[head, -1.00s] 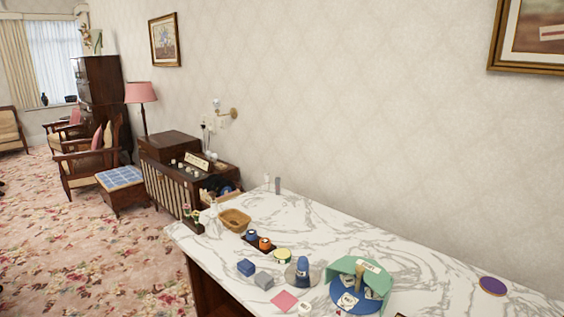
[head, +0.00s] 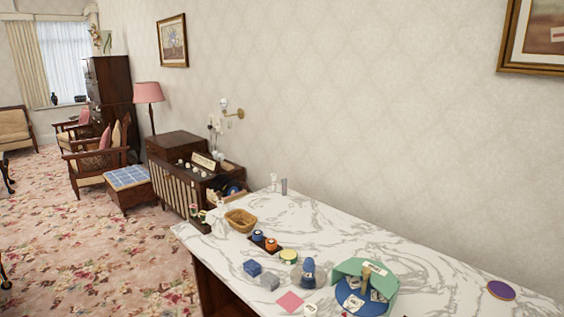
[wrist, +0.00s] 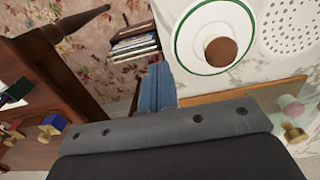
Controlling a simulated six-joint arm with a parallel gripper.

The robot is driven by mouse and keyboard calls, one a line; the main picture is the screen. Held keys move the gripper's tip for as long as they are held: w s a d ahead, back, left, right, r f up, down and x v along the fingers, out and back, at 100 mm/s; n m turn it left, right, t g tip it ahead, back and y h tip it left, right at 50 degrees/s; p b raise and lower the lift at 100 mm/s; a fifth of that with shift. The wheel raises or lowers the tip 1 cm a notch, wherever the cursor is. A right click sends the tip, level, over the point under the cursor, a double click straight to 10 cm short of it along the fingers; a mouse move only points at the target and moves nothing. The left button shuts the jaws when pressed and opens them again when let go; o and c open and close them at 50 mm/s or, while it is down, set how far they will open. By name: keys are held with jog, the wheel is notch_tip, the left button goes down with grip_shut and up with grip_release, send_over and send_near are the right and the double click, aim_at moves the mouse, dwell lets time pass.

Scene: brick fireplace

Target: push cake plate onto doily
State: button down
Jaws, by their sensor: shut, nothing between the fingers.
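In the wrist view, the cake plate (wrist: 188,53) is a round white plate with a green ring, bearing a round brown cake (wrist: 221,52). The white perforated doily (wrist: 291,25) lies just right of the plate on the marble and is cut off by the frame edge. The plate is beside the doily, with a very narrow gap or contact; I cannot tell which. My gripper (wrist: 158,72) is shut and empty, its blue fingers just left of and below the plate in the picture. I cannot make out plate, doily or gripper in the head view.
In the head view, the marble counter (head: 430,285) holds a basket (head: 240,220), a green-and-blue piece (head: 390,268), small blocks and a purple disc (head: 501,290).

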jog(key=shift+f, duration=0.4)
jog(key=shift+f, duration=1.6)
jog(key=shift+w+a, duration=0.1)
jog(key=shift+w+a, duration=1.4)
jog(key=shift+a, duration=0.05)
jog(key=shift+w+a+f, duration=0.2)
jog(key=shift+w+a, duration=0.7)
jog(key=shift+a, duration=0.15)
jog(key=shift+w+a+r, duration=0.15)
jog(key=shift+w+a, duration=0.45)
jog(key=shift+w, duration=0.05)
jog(key=shift+w+a, duration=1.5)
jog(key=shift+a, duration=0.05)
